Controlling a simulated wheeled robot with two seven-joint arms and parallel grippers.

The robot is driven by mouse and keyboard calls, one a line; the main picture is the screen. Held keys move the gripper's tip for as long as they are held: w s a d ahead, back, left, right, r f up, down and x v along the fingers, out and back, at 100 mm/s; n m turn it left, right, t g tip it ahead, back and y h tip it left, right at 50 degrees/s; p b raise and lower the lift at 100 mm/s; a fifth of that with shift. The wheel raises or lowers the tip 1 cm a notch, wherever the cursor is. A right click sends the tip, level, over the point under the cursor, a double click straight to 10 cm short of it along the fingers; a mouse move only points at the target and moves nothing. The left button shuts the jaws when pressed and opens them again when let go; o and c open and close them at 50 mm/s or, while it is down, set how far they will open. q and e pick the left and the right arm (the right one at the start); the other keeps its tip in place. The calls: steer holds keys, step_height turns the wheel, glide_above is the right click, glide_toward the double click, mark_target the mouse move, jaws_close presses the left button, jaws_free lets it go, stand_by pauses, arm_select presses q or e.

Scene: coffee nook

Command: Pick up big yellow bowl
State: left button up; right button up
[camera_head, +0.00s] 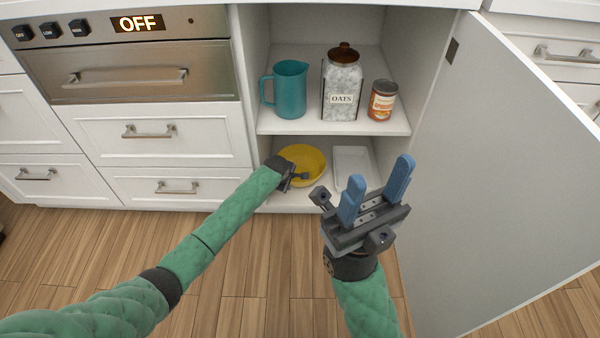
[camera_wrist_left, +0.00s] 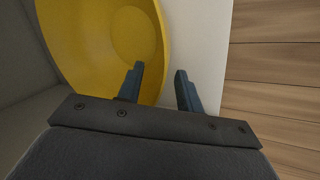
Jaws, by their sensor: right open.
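The big yellow bowl (camera_head: 304,160) sits on the lower shelf of the open cabinet, at its left side. In the left wrist view the bowl (camera_wrist_left: 90,45) fills the upper left. My left gripper (camera_wrist_left: 160,68) is open, with the bowl's right rim between its two blue fingers in that view; I cannot tell whether they touch it. In the head view my left wrist hides the bowl's lower left edge. My right gripper (camera_head: 376,188) is open and empty in front of the cabinet, its fingers pointing up.
A white tray (camera_head: 351,155) lies right of the bowl. The upper shelf (camera_head: 300,127) above holds a teal pitcher (camera_head: 288,90), an oats jar (camera_head: 342,85) and a can (camera_head: 382,101). The cabinet door (camera_head: 500,160) stands open at the right. Wooden floor (camera_head: 270,260) is clear in front.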

arm_select(q)
steer(key=shift+b+x, duration=0.4)
steer(key=shift+x, duration=0.95)
jaws_close()
steer(key=shift+r, duration=0.1)
